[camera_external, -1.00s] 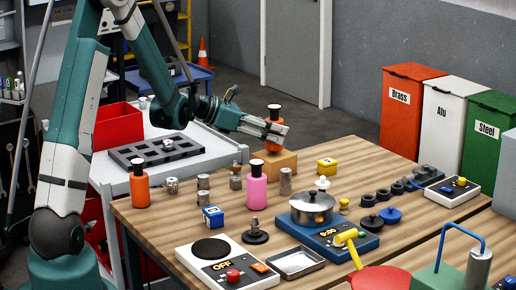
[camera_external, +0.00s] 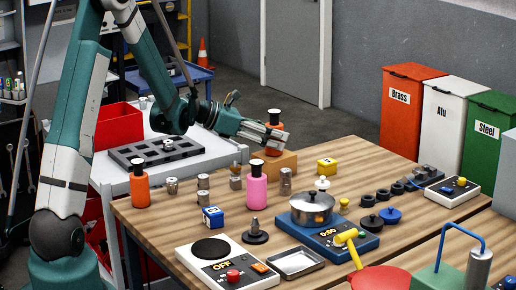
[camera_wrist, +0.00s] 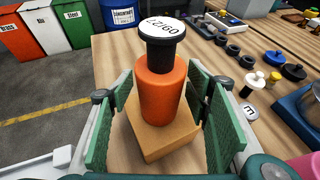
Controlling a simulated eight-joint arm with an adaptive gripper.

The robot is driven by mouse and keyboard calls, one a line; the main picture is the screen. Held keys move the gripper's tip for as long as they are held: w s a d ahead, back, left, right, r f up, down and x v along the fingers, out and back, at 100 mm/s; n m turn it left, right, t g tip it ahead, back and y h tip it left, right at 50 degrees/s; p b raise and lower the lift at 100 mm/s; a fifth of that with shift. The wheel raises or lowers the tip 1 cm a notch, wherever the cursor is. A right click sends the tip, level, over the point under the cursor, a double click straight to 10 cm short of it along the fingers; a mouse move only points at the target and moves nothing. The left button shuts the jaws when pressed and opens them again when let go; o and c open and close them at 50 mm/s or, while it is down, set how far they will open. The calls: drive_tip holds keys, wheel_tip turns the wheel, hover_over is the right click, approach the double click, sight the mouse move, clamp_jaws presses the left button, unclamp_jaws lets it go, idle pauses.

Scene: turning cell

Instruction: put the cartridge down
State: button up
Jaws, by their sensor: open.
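An orange cartridge with a black neck and white printed cap (camera_wrist: 162,85) stands upright on a tan wooden block (camera_wrist: 152,138) in the wrist view. My gripper (camera_wrist: 160,118) is open, with one green pad on each side of the cartridge and visible gaps between. In the external view my gripper (camera_external: 264,134) reaches in from the left across the cartridge and hides its middle. The cartridge's cap (camera_external: 274,112) shows above the fingers. The block (camera_external: 284,161) shows below, at the table's back edge.
Another orange bottle (camera_external: 139,185) and a pink one (camera_external: 257,187) stand on the table (camera_external: 190,228), with several small metal pieces near them. A pot (camera_external: 312,207) sits on a blue scale. A cart with a dark tray (camera_external: 155,150) is at the left.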

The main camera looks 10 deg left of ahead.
drive_tip(key=shift+r, duration=0.2)
drive_tip(key=p+v, duration=0.2)
drive_tip(key=v, duration=1)
drive_tip(key=shift+s, duration=0.1)
idle(0.5)
drive_tip(key=s+a+r+m+y, duration=0.2)
drive_tip(key=s+a+m+y, duration=0.2)
drive_tip(key=s+a+m, duration=0.3)
drive_tip(key=s+a+r+m+t+y, duration=0.1)
drive_tip(key=s+a+m+y, duration=0.3)
drive_tip(key=s, duration=1.2)
drive_tip(key=s+a+r+m+t+y, duration=0.1)
drive_tip(key=s+a+r+m+y, duration=0.2)
drive_tip(key=s+a+m, duration=0.8)
drive_tip(key=s+a+y, duration=0.1)
drive_tip(key=a, duration=0.4)
drive_tip(key=shift+s+a+m+y, duration=0.25)
drive_tip(key=shift+s+m+y, duration=0.05)
drive_tip(key=shift+s, duration=0.05)
